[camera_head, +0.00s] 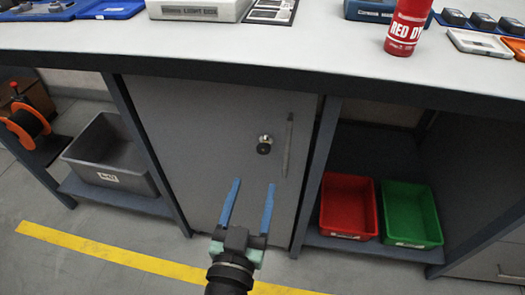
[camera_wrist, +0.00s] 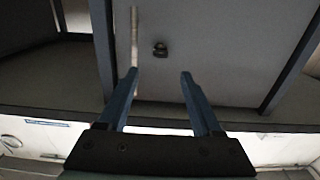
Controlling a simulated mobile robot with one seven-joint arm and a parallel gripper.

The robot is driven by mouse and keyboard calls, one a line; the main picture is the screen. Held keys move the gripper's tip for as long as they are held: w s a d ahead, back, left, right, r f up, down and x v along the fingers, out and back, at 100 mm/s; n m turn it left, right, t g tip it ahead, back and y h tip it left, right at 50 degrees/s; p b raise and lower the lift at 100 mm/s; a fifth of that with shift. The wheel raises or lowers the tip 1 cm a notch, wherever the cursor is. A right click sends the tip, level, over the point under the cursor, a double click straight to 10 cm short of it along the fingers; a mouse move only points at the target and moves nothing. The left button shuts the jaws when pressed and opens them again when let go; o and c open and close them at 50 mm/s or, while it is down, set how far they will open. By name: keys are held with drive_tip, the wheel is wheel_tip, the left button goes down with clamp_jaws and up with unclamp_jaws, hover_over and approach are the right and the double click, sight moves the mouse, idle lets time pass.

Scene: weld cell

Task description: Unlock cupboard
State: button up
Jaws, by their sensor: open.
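The cupboard (camera_head: 190,130) is a grey door under the workbench, and it is shut. A round lock with a key or knob (camera_head: 264,144) sits on its upper right part, and a slim vertical handle (camera_head: 287,145) is just right of it. In the wrist view the picture is turned over: the lock (camera_wrist: 160,49) shows dark above the fingers and the handle (camera_wrist: 134,50) is left of it. My gripper (camera_head: 249,182) is open and empty, its two blue fingers pointing at the door below the lock. The fingers also show in the wrist view (camera_wrist: 158,74), apart from the lock.
The white bench top (camera_head: 300,45) overhangs the cupboard. A red spray can (camera_head: 405,27) stands near its front edge. A red bin (camera_head: 347,205) and a green bin (camera_head: 411,213) sit on the right shelf, a grey bin (camera_head: 110,155) on the left. A yellow line (camera_head: 110,257) crosses the floor.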

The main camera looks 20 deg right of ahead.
sight(262, 154)
drive_tip(key=x, duration=1)
clamp_jaws()
